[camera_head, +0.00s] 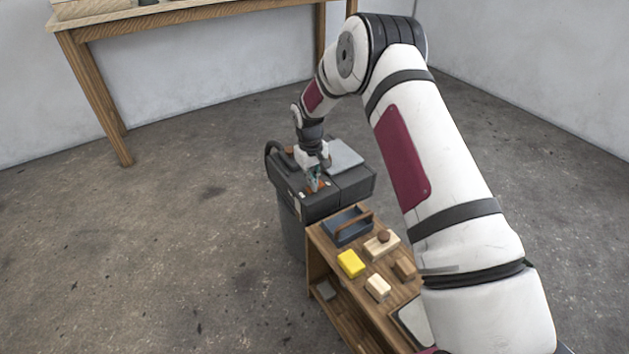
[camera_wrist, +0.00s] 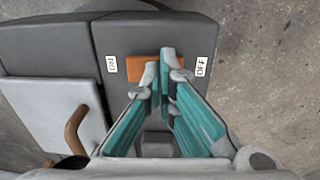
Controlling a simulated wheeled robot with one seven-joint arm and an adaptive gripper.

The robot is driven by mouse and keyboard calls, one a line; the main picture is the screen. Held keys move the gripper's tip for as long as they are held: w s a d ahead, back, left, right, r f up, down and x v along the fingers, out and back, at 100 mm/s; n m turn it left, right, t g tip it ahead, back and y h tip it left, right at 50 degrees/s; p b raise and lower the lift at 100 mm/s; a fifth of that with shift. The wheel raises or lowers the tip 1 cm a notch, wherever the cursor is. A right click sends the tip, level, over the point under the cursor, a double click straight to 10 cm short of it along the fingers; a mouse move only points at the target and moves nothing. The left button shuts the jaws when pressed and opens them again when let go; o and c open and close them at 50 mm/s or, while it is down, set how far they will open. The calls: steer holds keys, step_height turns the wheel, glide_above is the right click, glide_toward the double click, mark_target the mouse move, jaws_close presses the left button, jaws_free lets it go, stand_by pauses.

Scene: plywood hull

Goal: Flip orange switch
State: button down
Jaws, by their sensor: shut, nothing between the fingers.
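The orange switch (camera_wrist: 143,69) is set in the dark grey top of a machine (camera_wrist: 205,40) in the wrist view, between a white ON label (camera_wrist: 112,65) on its left and a white OFF label (camera_wrist: 201,66) on its right. My gripper (camera_wrist: 166,62) is shut and empty. Its fingertips lie over the right part of the switch and hide it; I cannot tell whether they touch it. In the head view my gripper (camera_head: 314,184) is down at the front of the machine top, beside a small orange patch of the switch (camera_head: 322,184).
The machine carries a light grey lid (camera_head: 345,156) with a brown handle (camera_wrist: 75,130). A wooden cart (camera_head: 318,240) in front holds a dark tray (camera_head: 338,232), a yellow block (camera_head: 351,263) and several wooden pieces. A wooden table (camera_head: 200,22) stands behind. Floor at left is clear.

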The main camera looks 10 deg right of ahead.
mark_target(310, 189)
step_height(310, 189, up, 14)
steer(key=a+p, duration=0.2)
steer(key=p, duration=0.2)
steer(key=shift+s+p, duration=0.3)
steer(key=shift+p, duration=0.05)
steer(key=shift+w+d+f+b, duration=0.1)
steer(key=shift+d+f+b, duration=0.15)
steer(key=shift+b, duration=0.5)
steer(key=shift+w+d+r+h+b, duration=0.15)
steer(key=shift+d+r+h+b, duration=0.25)
steer(key=shift+b, duration=1.5)
steer(key=shift+f, duration=0.1)
steer(key=f+b, duration=0.1)
steer(key=f, duration=0.3)
steer(key=d+f+b, duration=0.1)
steer(key=f+b, duration=0.1)
steer(key=f, duration=0.3)
steer(key=d+f+b, duration=0.1)
steer(key=f+b, duration=0.1)
steer(key=f, duration=0.2)
steer(key=shift+w+f, duration=0.3)
steer(key=shift+w, duration=0.05)
